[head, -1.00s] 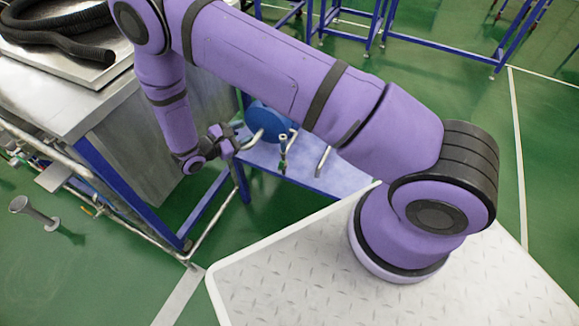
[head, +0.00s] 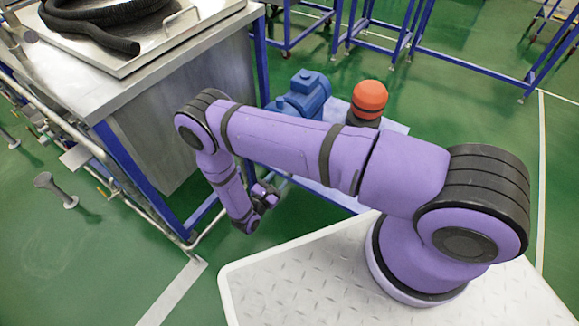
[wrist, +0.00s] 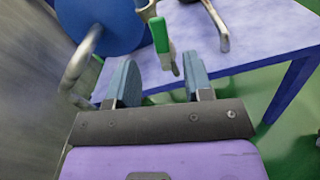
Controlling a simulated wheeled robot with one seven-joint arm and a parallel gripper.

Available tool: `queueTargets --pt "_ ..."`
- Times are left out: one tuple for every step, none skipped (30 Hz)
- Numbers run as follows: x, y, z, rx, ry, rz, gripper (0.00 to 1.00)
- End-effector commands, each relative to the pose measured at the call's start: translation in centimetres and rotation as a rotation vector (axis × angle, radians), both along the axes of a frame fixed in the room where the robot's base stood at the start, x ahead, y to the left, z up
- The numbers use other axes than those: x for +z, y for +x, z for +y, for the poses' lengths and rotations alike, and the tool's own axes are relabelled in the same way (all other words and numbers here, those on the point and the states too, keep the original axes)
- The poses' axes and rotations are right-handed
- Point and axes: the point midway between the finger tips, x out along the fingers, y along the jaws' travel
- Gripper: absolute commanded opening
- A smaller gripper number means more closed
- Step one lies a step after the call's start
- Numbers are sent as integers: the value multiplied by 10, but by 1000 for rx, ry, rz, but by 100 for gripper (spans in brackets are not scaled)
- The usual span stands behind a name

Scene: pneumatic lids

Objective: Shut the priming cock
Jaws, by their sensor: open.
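The priming cock has a green handle (wrist: 160,35) at the top middle of the wrist view, below a pale metal fitting (wrist: 147,10). The handle points down the picture toward my gripper. My gripper (wrist: 160,82) is open, with a blue-grey pad on each finger. The handle lies ahead of the gap between the fingers, and nothing is held. In the head view my gripper (head: 266,192) is low beside the blue bench, and my arm hides the cock there.
A blue round housing (wrist: 100,22) with a bent metal pipe (wrist: 78,68) is left of the cock. Another metal pipe (wrist: 218,25) is to its right. A blue motor (head: 305,92), an orange cap (head: 369,97) and a steel tank (head: 160,120) stand around the bench.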

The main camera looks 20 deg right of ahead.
Motion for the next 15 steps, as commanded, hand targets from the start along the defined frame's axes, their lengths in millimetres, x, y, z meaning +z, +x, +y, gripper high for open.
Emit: queueTargets --pt "0 6 -8 -3 0 0 47" --pt "0 9 -13 -4 0 0 47" --pt "0 13 -19 -4 0 0 47" --pt "0 16 -23 -4 1 1 47" --pt "0 19 -28 -4 1 1 47" --pt "0 23 -33 -4 1 1 47" --pt "0 26 -37 -4 1 1 47" --pt "0 29 -41 -4 1 1 47" --pt "0 32 -45 -4 1 1 47" --pt "0 35 -48 -3 1 0 47" --pt "0 37 -51 -3 1 0 47" --pt "0 39 -55 -3 1 0 47" --pt "0 41 -57 -3 1 0 47" --pt "0 42 -58 -2 0 0 47" --pt "0 44 -60 -2 0 0 47"
